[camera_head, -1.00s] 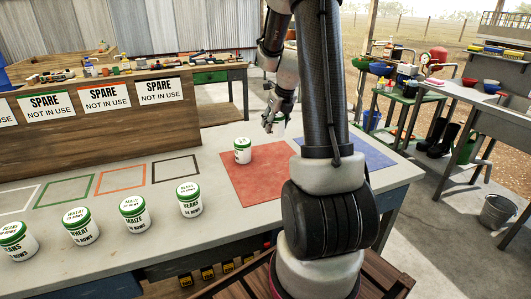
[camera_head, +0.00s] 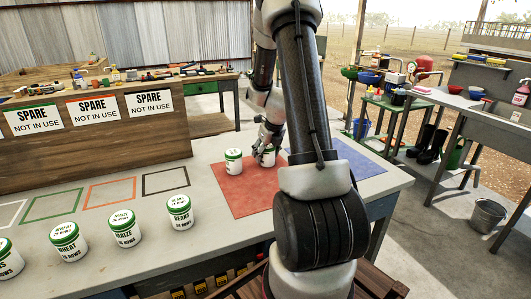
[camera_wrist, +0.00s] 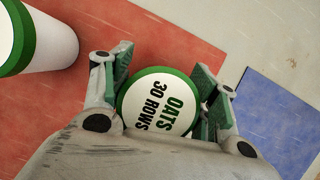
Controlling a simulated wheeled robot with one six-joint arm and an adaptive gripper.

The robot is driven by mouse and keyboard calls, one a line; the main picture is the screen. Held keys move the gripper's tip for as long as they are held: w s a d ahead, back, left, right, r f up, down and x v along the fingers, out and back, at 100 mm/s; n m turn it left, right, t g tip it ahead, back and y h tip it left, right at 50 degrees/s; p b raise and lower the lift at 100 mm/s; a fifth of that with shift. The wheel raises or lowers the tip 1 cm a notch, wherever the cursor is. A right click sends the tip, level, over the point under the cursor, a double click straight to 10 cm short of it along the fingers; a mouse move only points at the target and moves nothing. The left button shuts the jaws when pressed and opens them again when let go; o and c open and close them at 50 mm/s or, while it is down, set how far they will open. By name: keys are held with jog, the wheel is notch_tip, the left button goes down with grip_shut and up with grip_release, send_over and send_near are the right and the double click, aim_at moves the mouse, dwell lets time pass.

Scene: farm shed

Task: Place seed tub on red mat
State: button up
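The seed tub (camera_wrist: 158,103) is white with a green rim, and its lid reads "OATS 30 ROWS". My gripper (camera_head: 267,150) is around it, with one finger on each side in the wrist view. In the head view this tub (camera_head: 269,158) is over the back right part of the red mat (camera_head: 245,199). I cannot tell whether its base touches the mat. Another white and green tub (camera_head: 234,162) stands upright on the mat's back left part, apart from the held one. It also shows at the wrist view's upper left.
A blue mat (camera_head: 349,158) lies clear to the right. Several tubs, such as the beans tub (camera_head: 180,212), stand along the table's front left. Empty outlined squares lie behind them. A wooden partition (camera_head: 100,150) stands at the back left.

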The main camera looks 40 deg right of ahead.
jog(key=shift+o, duration=0.5)
jog(key=shift+r, duration=0.25)
jog(key=v, duration=1.1)
jog(key=shift+r, duration=0.3)
jog(key=s+a+r+n, duration=0.4)
jog(key=a+r+n, duration=0.15)
jog(key=n, duration=0.35)
jog(key=s+a+r+n, duration=0.4)
jog(key=s+a+n, duration=0.1)
jog(key=a+n, duration=0.25)
jog(key=s+a+r+n, duration=0.1)
jog(key=s+a+n, duration=0.2)
jog(key=s+n, duration=0.4)
jog(key=s+a+r+n, duration=0.1)
jog(key=s+a+n, duration=0.2)
jog(key=n, duration=1)
jog(key=s, duration=0.3)
jog(key=shift+s+r+n, duration=0.35)
